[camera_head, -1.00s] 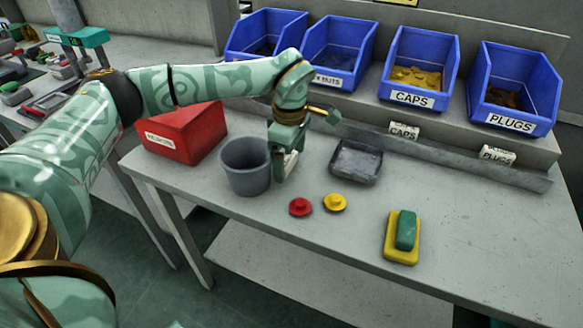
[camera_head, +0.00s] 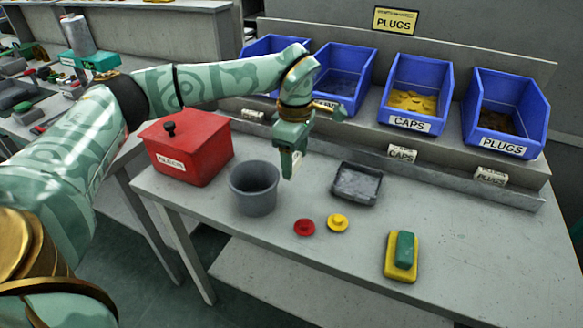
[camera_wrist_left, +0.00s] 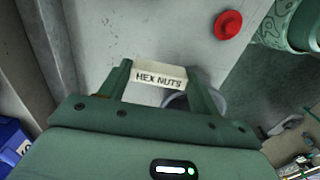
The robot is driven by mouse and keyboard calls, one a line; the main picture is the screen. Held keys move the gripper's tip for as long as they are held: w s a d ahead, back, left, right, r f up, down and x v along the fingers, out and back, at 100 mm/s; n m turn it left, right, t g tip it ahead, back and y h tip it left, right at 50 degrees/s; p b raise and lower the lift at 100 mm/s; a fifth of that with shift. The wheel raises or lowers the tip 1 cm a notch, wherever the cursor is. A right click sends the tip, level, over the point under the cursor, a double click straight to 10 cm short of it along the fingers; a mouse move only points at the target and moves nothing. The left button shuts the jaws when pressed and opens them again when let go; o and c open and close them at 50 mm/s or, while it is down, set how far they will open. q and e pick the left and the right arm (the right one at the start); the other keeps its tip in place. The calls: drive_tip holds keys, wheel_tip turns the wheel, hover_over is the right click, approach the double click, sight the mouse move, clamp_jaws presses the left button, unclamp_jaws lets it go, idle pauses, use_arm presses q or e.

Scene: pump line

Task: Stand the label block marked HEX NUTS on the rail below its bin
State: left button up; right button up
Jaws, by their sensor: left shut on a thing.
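My left gripper (camera_head: 290,170) is shut on the HEX NUTS label block, above the table behind and right of the grey pail. The off-white block (camera_wrist_left: 158,77) sits between the fingers in the left wrist view, its black lettering readable. In the head view only a pale sliver of it shows. The rail (camera_head: 450,174) runs along the table below the bins. My right gripper is not in view.
Label blocks CAPS (camera_head: 402,153) and PLUGS (camera_head: 490,176) stand on the rail, with another block (camera_head: 252,115) farther left. A grey pail (camera_head: 254,190), red box (camera_head: 190,150), dark tray (camera_head: 357,182), red and yellow caps and a sponge occupy the table.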

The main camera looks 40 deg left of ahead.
sight(295, 160)
use_arm(q)
wheel_tip(295, 160, up, 4)
drive_tip(key=shift+f+p, duration=0.2)
drive_tip(key=shift+p, duration=0.3)
drive_tip(key=shift+w+m, duration=0.1)
drive_tip(key=shift+m, duration=0.4)
drive_tip(key=s+d+r+m+p, duration=0.2)
drive_tip(key=s+d+m, duration=0.4)
drive_tip(key=s+m, duration=0.3)
drive_tip(key=s+d+r+m+p, duration=0.2)
drive_tip(key=s+d+m+p, duration=0.3)
drive_tip(key=s+m, duration=0.5)
drive_tip(key=shift+d+m, duration=0.3)
drive_tip(key=shift+d, duration=0.45)
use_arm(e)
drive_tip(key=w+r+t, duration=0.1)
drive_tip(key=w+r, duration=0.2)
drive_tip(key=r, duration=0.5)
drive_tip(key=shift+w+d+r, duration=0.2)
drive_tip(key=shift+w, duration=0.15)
use_arm(q)
drive_tip(key=shift+s+p, duration=0.1)
drive_tip(key=shift+p, duration=0.2)
